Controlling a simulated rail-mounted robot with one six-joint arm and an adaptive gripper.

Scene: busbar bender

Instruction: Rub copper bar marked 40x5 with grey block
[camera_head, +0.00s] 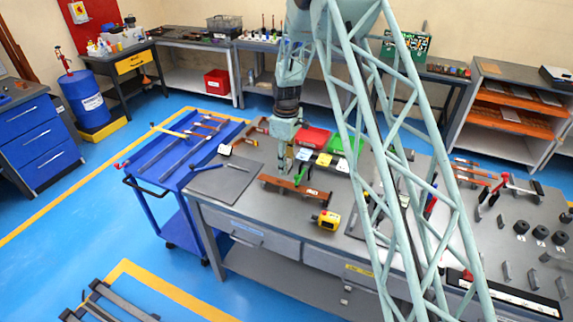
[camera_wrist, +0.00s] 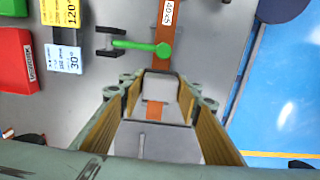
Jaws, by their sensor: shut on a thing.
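The copper bar (camera_head: 282,187) lies on the grey workbench. In the wrist view the bar (camera_wrist: 161,35) runs away from my gripper, and its white label (camera_wrist: 167,12) seems to read 40x5. My gripper (camera_head: 283,171) points down over the bar; in the wrist view my gripper (camera_wrist: 158,88) is shut on a grey block (camera_wrist: 158,87). A small patch of copper shows just below the block, between the fingers. I cannot tell whether the block's underside touches the bar.
A tool with a green ball end (camera_wrist: 163,50) reaches over the bar near my gripper. Yellow (camera_wrist: 65,12) and blue (camera_wrist: 64,58) angle cards and a red box (camera_wrist: 17,60) lie to the left. A yellow device (camera_head: 326,220) stands near the bench's front edge.

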